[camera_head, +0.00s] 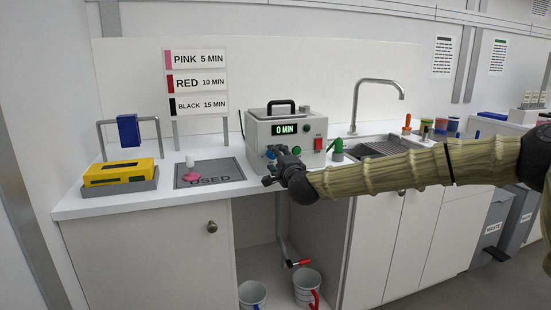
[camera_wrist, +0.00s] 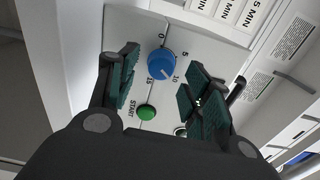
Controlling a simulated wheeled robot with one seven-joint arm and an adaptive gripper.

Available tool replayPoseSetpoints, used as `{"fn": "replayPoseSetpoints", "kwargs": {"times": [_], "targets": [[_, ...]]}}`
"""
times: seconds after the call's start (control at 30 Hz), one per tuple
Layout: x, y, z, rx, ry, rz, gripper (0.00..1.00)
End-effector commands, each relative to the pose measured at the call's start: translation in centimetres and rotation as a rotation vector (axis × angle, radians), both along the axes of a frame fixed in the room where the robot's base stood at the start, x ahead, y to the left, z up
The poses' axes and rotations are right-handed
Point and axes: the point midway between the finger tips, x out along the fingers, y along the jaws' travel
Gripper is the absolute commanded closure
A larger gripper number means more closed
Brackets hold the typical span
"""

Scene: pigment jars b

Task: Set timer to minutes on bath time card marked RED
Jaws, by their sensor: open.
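The timer box (camera_head: 284,138) is a pale unit with a black handle, and its green display (camera_head: 285,128) reads 0 MIN. Its blue knob (camera_wrist: 161,66) shows in the wrist view, ringed by the marks 0, 5, 10 and 15. A green START button (camera_wrist: 146,112) sits below the knob. The red-marked card (camera_head: 196,83) reads RED 10 MIN. My gripper (camera_wrist: 160,78) is open in front of the panel, with the knob seen between its fingers and gaps on both sides. In the head view my gripper (camera_head: 272,176) hides part of the panel's lower front.
The PINK 5 MIN card (camera_head: 198,59) and BLACK 15 MIN card (camera_head: 200,104) share the stand. A mat marked USED (camera_head: 222,170) and a yellow box (camera_head: 118,172) lie left on the counter. A red switch (camera_head: 318,144) is on the box; the sink tap (camera_head: 379,83) stands right.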

Motion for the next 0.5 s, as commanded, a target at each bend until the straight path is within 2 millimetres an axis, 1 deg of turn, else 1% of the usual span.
{"fn": "replayPoseSetpoints", "kwargs": {"times": [0.1,0.3,0.5], "targets": [[-2.1,-0.7,0.0,0.001,0.001,0.001,0.51],[-5.6,-1.9,0.0,0.001,0.001,0.000,0.51],[-8.2,-2.8,-0.1,0.001,0.001,0.000,0.51]]}}
